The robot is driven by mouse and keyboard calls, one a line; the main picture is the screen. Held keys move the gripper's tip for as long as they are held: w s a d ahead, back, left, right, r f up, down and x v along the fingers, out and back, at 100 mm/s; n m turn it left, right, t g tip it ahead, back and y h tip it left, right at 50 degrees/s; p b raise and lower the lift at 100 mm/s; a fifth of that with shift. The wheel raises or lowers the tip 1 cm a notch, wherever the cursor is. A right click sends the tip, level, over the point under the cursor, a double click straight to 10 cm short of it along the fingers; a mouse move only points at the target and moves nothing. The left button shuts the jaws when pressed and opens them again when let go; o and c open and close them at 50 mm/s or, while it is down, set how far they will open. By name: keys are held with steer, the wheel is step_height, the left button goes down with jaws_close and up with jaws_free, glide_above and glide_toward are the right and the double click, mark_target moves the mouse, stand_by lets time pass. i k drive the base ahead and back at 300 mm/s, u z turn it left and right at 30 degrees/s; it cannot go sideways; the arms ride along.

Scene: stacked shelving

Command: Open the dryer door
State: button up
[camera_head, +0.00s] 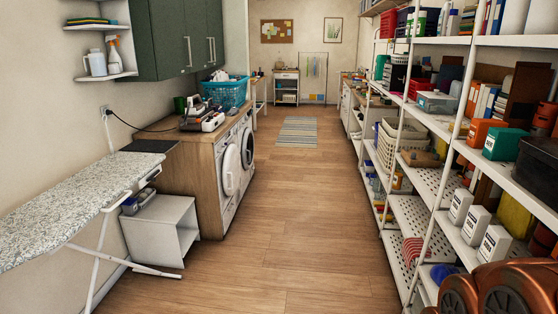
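Two white front-loading machines stand side by side under a wooden counter at the left, seen at a steep angle. The nearer machine has a round door (231,170) that looks swung slightly out from its front. The farther machine has a round door (248,148) that looks closed. I cannot tell from this view which one is the dryer. My gripper is not in view. A copper-coloured part at the bottom right corner looks like a piece of my own body.
An ironing board (75,195) and a low white open cabinet (163,228) stand before the machines at left. Loaded white shelving (412,205) lines the right. The wooden floor (285,210) between is clear, with a striped rug (297,130) farther back. A blue basket (225,95) sits on the counter.

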mark_target(231, 166)
steer(key=u, duration=0.25)
steer(key=i, duration=1.75)
steer(key=u, duration=0.6)
steer(key=i, duration=1.9)
steer(key=u, duration=0.35)
steer(key=i, duration=0.7)
steer(key=u, duration=0.05)
